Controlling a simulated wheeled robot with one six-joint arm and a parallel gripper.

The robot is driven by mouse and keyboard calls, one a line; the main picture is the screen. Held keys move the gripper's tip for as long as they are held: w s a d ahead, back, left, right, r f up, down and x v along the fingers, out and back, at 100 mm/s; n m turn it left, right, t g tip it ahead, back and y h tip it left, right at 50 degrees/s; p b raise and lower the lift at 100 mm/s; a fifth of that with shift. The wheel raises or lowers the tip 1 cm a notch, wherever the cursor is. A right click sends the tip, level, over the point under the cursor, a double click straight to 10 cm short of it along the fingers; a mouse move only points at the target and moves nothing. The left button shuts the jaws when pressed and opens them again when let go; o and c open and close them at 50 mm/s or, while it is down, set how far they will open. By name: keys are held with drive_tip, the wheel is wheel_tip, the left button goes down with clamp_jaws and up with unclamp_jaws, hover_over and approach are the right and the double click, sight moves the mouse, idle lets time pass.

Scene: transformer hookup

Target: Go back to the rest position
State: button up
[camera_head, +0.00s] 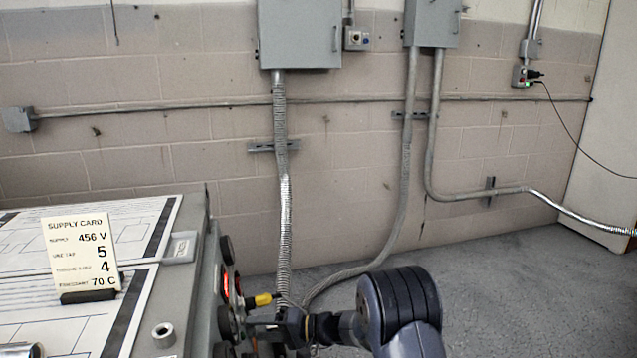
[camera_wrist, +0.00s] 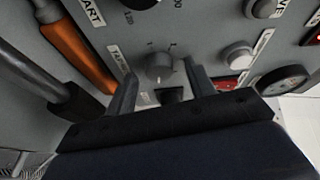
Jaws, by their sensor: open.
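My gripper (camera_wrist: 159,72) is open at the front panel of a grey cabinet. Its two fingers stand on either side of a grey rotary knob (camera_wrist: 160,66) in the wrist view. I cannot tell whether they touch it. The numbers and label around the knob are too blurred to read surely. In the head view my arm reaches in from the bottom right, and my gripper (camera_head: 283,325) is at the cabinet's right side, partly hidden among gauges and a yellow-tipped part (camera_head: 263,299). No rest position is marked in either view.
The grey cabinet (camera_head: 197,270) fills the lower left, with a supply card (camera_head: 82,250) on top. On the panel, an orange handle (camera_wrist: 82,55), a round gauge (camera_wrist: 283,80) and a white button (camera_wrist: 236,54) surround my gripper. Grey floor (camera_head: 520,290) at right is clear.

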drive_tip(key=shift+f+n+y+b, duration=0.2)
drive_tip(key=shift+n+y+b, duration=0.6)
drive_tip(key=shift+n, duration=1.8)
drive_tip(key=shift+d, duration=0.1)
